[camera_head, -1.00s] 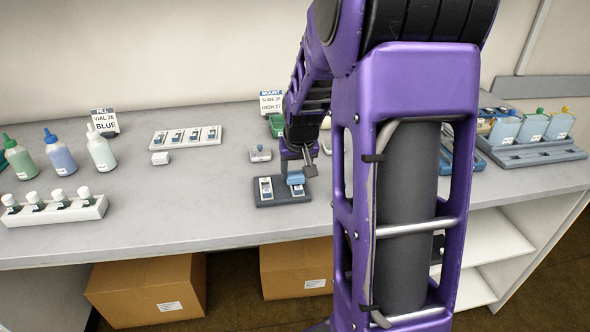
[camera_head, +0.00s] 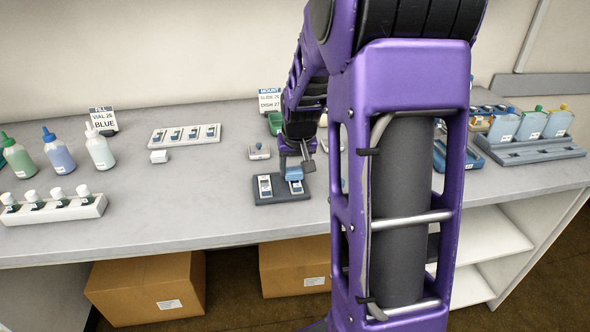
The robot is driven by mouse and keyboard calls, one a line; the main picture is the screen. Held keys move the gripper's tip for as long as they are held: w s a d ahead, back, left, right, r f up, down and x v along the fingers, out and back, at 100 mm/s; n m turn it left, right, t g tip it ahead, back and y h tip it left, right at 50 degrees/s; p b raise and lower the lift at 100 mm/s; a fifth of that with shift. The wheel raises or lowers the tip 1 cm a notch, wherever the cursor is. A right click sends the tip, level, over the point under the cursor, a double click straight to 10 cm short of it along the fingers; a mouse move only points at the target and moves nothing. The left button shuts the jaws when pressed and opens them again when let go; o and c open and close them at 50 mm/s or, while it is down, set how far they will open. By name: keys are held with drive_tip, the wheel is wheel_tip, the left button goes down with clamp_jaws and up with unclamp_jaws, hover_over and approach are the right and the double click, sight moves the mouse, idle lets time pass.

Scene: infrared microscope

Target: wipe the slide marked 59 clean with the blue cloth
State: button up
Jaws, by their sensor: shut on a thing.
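My gripper (camera_head: 296,157) reaches down over a dark slide holder (camera_head: 280,198) near the front of the bench. It is shut on the blue cloth (camera_head: 294,173), a small blue block that is at the far end of the right slide (camera_head: 296,187). I cannot tell whether the cloth touches the glass. A left slide (camera_head: 265,187) lies beside it in the same holder. Their labels are too small to read, so I cannot tell which is marked 59.
A white tray of several slides (camera_head: 184,136) lies at the back left, with a small white block (camera_head: 159,157) before it. Bottles (camera_head: 99,149) and a vial rack (camera_head: 54,209) stand at the left. A small grey object (camera_head: 259,152) is just behind the holder.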

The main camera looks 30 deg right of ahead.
idle(0.4)
drive_tip(key=shift+s+a, duration=0.15)
drive_tip(key=shift+s, duration=0.4)
drive_tip(key=shift+s+a, duration=0.15)
drive_tip(key=shift+s, duration=0.35)
drive_tip(key=shift+w+d, duration=0.15)
drive_tip(key=shift+w, duration=0.4)
drive_tip(key=shift+w+d, duration=0.15)
drive_tip(key=shift+w, duration=0.4)
drive_tip(key=shift+s, duration=0.1)
drive_tip(key=shift+s+a+b, duration=0.15)
drive_tip(key=shift+s+b, duration=0.05)
drive_tip(key=shift+s, duration=0.3)
drive_tip(key=shift+s+a+b, duration=0.15)
drive_tip(key=shift+s, duration=0.35)
drive_tip(key=shift+w, duration=0.1)
drive_tip(key=shift+w+d, duration=0.15)
drive_tip(key=shift+w, duration=0.35)
drive_tip(key=shift+w+d, duration=0.15)
drive_tip(key=shift+w, duration=0.35)
